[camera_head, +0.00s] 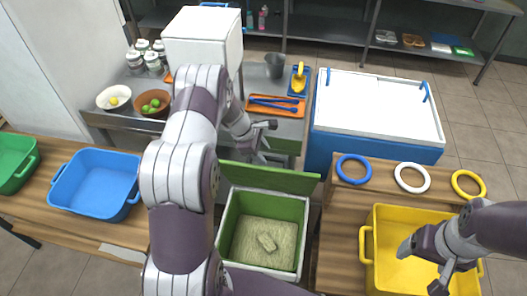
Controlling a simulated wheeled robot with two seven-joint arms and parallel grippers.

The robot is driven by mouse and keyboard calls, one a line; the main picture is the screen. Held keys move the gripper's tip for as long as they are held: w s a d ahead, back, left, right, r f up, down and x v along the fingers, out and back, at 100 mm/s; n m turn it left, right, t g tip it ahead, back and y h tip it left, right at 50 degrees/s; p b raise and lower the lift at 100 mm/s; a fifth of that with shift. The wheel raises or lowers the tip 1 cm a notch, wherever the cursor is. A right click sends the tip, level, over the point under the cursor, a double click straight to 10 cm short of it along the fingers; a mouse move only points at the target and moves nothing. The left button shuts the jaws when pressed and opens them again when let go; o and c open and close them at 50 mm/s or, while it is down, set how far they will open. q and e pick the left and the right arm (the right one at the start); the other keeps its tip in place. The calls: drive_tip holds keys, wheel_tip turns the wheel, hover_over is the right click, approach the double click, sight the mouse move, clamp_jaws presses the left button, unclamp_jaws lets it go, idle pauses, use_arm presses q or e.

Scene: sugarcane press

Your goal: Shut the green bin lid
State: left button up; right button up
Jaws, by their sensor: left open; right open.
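My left arm covers part of the bin's left side. My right gripper (421,262) is open over the yellow bin (377,222) at the lower right, away from the green bin.
A blue bin (97,157) and another green bin (14,163) sit on the left wooden table. Blue (354,181), white and yellow rings lie on the right table. A white-topped blue chest (375,105) stands behind. A counter beyond my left gripper holds an orange tray (275,113) with tongs.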

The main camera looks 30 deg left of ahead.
use_arm(q)
drive_tip(key=shift+w+a+f, duration=0.1)
drive_tip(key=shift+w+f, duration=0.25)
drive_tip(key=shift+f, duration=0.3)
drive_tip(key=shift+w+a+f, duration=0.1)
drive_tip(key=shift+w+f, duration=0.2)
drive_tip(key=shift+f, duration=0.3)
drive_tip(key=shift+s+d+r, duration=0.2)
drive_tip(key=shift+s+d, duration=0.05)
drive_tip(key=shift+d, duration=0.05)
drive_tip(key=shift+c, duration=0.5)
drive_tip(key=c, duration=0.5)
drive_tip(key=shift+f, duration=0.1)
clamp_jaws()
